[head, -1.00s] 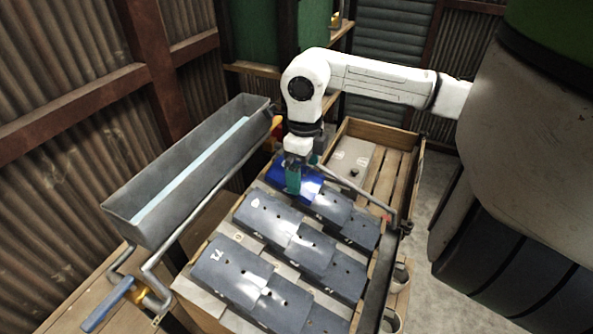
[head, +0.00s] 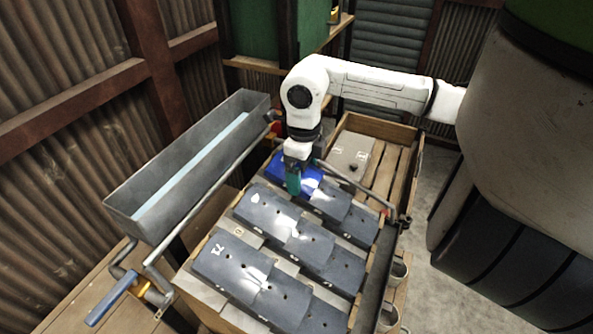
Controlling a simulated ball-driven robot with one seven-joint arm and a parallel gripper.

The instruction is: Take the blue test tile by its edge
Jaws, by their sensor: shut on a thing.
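The blue test tile (head: 308,181) lies at the far left corner of the rows of dark tiles, brighter blue than the rest. My gripper (head: 293,184) comes down from above at the tile's near side, its teal fingers closed on the tile. My gripper covers part of the tile, so the exact grip on its edge is hidden. The tile appears to rest among the dark tiles; I cannot tell whether it is lifted.
Several overlapping dark slate tiles (head: 268,216) fill the sloped rack nearer to me. A grey trough (head: 150,200) runs along the left. A metal bar (head: 377,275) edges the rack's right side.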

